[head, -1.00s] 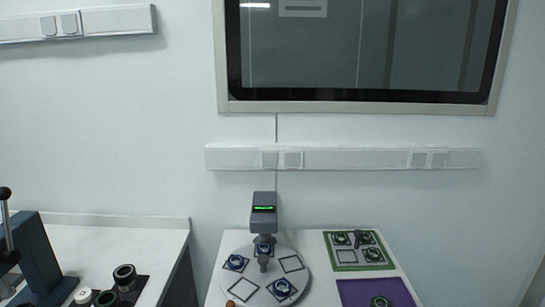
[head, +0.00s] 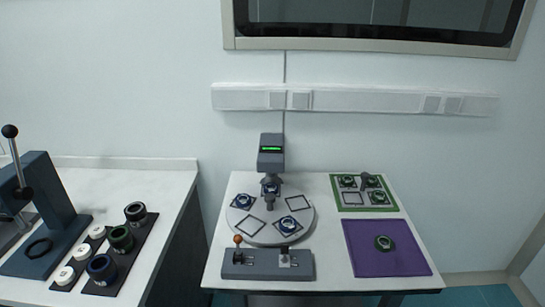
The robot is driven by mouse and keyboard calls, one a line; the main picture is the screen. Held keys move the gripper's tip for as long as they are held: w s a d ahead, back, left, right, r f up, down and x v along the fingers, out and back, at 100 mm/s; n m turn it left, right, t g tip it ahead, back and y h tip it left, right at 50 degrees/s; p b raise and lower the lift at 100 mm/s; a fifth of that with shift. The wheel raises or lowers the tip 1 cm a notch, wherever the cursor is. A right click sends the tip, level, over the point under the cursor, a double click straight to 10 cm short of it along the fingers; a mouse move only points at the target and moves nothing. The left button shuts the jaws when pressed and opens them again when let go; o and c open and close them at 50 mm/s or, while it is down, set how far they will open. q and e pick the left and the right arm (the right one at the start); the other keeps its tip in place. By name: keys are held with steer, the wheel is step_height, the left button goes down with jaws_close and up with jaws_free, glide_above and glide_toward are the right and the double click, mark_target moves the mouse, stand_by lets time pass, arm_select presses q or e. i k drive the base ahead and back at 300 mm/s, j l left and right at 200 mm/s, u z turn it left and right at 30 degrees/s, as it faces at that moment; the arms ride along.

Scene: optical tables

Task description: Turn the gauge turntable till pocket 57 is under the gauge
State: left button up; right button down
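The round grey gauge turntable (head: 269,222) lies on the white table in the head view. The dark grey gauge (head: 271,162) stands at its back edge with a lit green display. Two outlined pockets look empty, at the right (head: 298,203) and front left (head: 250,226). A grey post rises near the middle. Pocket numbers are too small to read. Neither of my grippers is in view.
To the right are a green-edged tray (head: 350,208) and a purple mat (head: 375,262) with one dark ring (head: 384,243). A lever press (head: 48,205) stands on the left table.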

mark_target(258, 223)
steer(key=j+z, duration=0.5)
steer(key=z, duration=0.2)
steer(key=j+z, duration=0.35)
steer(key=l, duration=0.1)
